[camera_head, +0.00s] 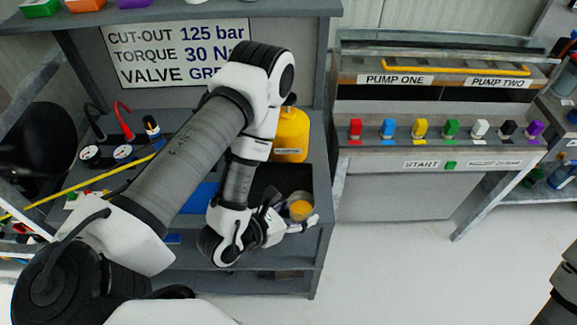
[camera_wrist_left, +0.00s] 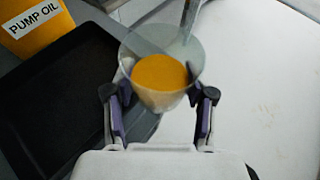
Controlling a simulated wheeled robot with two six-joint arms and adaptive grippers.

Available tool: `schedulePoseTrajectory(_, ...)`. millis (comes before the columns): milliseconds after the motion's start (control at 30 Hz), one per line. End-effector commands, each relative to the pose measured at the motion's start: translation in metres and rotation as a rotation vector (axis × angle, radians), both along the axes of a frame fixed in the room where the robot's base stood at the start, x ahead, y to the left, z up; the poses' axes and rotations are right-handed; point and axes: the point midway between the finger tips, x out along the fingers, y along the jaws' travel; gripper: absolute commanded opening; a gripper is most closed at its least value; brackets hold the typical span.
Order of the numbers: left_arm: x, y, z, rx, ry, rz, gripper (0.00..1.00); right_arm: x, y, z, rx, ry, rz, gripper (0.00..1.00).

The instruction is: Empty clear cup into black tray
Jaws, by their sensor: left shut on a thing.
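The clear cup (camera_wrist_left: 162,52) is upright or nearly so, with orange-yellow liquid in it, between the fingers of my left gripper (camera_wrist_left: 160,118) in the left wrist view. My left gripper is shut on the cup. In the head view the cup (camera_head: 300,208) and my left gripper (camera_head: 291,222) are at the right front corner of the bench. The black tray (camera_wrist_left: 55,100) lies left of the cup in the wrist view. In the head view the tray (camera_head: 268,180) is partly hidden by my arm and the cup. My right gripper is not in view.
A yellow pump oil container (camera_head: 290,135) stands behind the tray. Gauges (camera_head: 122,153) and hoses are on the bench's left part. A panel with several coloured switches (camera_head: 451,129) stands to the right. The floor (camera_head: 420,265) before it is clear.

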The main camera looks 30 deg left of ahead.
Motion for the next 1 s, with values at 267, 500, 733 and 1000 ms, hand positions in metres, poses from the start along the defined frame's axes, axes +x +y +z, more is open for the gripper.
schedulePoseTrajectory(267,0.001,0.001,-0.001,-0.004,0.004,0.000,0.19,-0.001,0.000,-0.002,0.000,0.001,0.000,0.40)
schedulePoseTrajectory(500,0.004,0.005,0.001,-0.063,0.035,0.001,0.19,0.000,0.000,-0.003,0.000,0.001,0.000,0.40)
schedulePoseTrajectory(733,0.008,0.012,0.003,-0.162,0.090,0.001,0.19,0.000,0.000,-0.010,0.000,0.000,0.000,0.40)
schedulePoseTrajectory(1000,0.012,0.020,0.005,-0.278,0.158,0.001,0.19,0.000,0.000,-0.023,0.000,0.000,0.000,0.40)
